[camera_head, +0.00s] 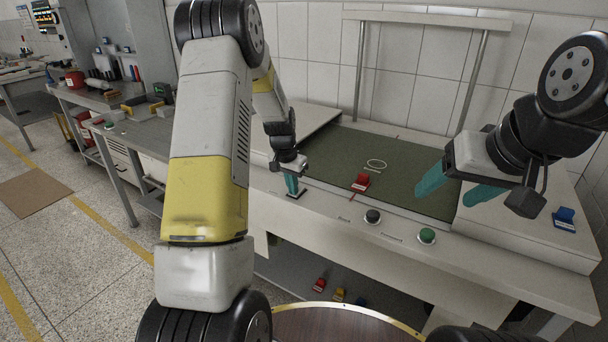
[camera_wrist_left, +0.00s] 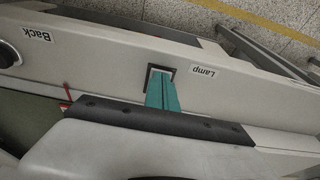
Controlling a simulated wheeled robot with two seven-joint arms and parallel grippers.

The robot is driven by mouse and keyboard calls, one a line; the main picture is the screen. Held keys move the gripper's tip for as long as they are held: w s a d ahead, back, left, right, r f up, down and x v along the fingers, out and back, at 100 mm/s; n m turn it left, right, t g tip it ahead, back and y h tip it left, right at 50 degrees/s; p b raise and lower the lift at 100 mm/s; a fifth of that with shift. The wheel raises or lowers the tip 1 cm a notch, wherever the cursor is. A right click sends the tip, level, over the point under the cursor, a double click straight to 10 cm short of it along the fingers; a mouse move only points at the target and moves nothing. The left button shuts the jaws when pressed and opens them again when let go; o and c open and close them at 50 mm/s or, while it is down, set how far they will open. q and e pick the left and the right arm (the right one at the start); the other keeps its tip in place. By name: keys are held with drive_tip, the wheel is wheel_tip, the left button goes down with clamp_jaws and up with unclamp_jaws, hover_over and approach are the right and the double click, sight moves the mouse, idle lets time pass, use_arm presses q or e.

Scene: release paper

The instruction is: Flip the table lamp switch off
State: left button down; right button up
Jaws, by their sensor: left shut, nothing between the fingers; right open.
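The lamp switch (camera_wrist_left: 174,69) is a small dark-framed square on the table's front panel, beside a "Lamp" label (camera_wrist_left: 203,71) in the left wrist view. My left gripper (camera_wrist_left: 161,78) is shut and empty, its teal fingertips at the switch and covering most of it. I cannot tell whether they touch it or which way the switch is set. In the head view the left gripper (camera_head: 293,189) points down at the dark switch frame (camera_head: 297,195). My right gripper (camera_head: 442,197) is open and empty above the right part of the table.
The workbench (camera_head: 330,210) has a dark green belt surface (camera_head: 400,165) with a red item (camera_head: 361,181) and a white ring (camera_head: 376,163). A black button (camera_head: 373,216) and a green button (camera_head: 427,236) lie right of the switch. A blue item (camera_head: 564,218) sits at the far right.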

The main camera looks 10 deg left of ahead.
use_arm(q)
drive_tip(key=shift+w+r, duration=0.1)
drive_tip(key=shift+w, duration=0.05)
drive_tip(key=shift+w+d+r, duration=0.2)
drive_tip(key=shift+w+r, duration=0.1)
drive_tip(key=shift+w, duration=0.25)
drive_tip(key=shift+r, duration=0.1)
drive_tip(key=shift+r, duration=0.3)
drive_tip(key=s+a+v, duration=0.1)
drive_tip(key=s+v, duration=0.1)
drive_tip(key=v, duration=1)
drive_tip(key=shift+s, duration=0.2)
drive_tip(key=shift+r, duration=0.1)
